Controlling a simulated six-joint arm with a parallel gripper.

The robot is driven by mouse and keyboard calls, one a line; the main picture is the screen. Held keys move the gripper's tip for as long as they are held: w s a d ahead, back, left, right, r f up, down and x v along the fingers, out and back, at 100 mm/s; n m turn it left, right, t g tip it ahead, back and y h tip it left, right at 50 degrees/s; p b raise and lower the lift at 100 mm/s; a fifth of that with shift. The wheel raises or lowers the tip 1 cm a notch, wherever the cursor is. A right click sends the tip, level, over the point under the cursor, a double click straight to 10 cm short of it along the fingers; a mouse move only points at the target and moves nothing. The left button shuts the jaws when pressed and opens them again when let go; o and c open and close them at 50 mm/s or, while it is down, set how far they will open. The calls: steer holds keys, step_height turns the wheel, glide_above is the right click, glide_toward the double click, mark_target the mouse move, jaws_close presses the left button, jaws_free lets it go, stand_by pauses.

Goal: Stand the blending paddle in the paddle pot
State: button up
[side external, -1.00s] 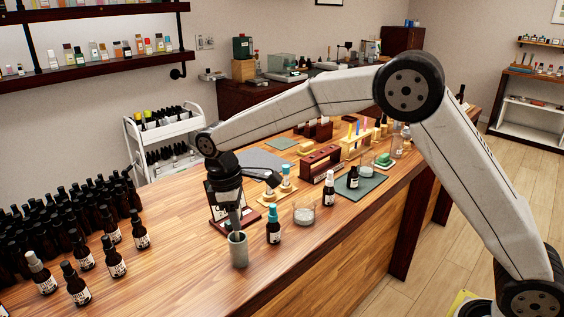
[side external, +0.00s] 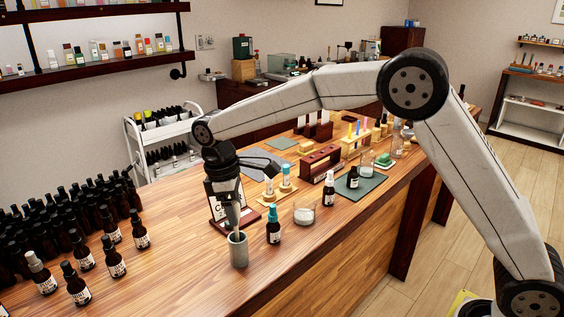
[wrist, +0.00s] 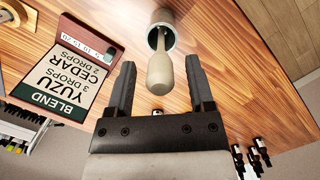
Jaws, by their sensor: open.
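The blending paddle (wrist: 159,72) is a pale, bottle-shaped piece with a wide end toward the camera. Its narrow end goes into the mouth of the grey paddle pot (wrist: 161,17). In the side view the paddle (side external: 234,217) rises out of the pot (side external: 238,252), tilted a little; how deep it reaches is hidden. The pot stands upright on the wooden counter. My gripper (wrist: 157,68) is open, with a finger on each side of the paddle and gaps visible between. In the side view my gripper (side external: 230,198) is above the pot, around the paddle's upper part.
A blend card (wrist: 68,65) on a stand is close beside the pot. A blue-capped dropper bottle (side external: 273,225) and a glass dish (side external: 304,212) stand to the right. Many dark bottles (side external: 75,210) crowd the left. The counter's front edge is near the pot.

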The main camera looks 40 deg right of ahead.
step_height(320, 180, up, 10)
steer(key=w+a, duration=0.1)
steer(key=shift+f, duration=0.15)
stand_by(0.7)
steer(key=shift+s+d+f, duration=0.15)
steer(key=shift+d+f, duration=0.15)
steer(key=shift+d, duration=0.05)
steer(key=s+d+f+m+t, duration=0.2)
steer(key=s+d+f+m, duration=0.2)
steer(key=s, duration=0.7)
steer(key=s+d+f+m+t+y, duration=0.1)
steer(key=s+d+f+m, duration=0.4)
steer(key=s+d+f, duration=0.4)
step_height(320, 180, down, 3)
steer(key=shift+s+d+f+t, duration=0.2)
steer(key=shift+s+t, duration=0.2)
steer(key=shift+s, duration=0.45)
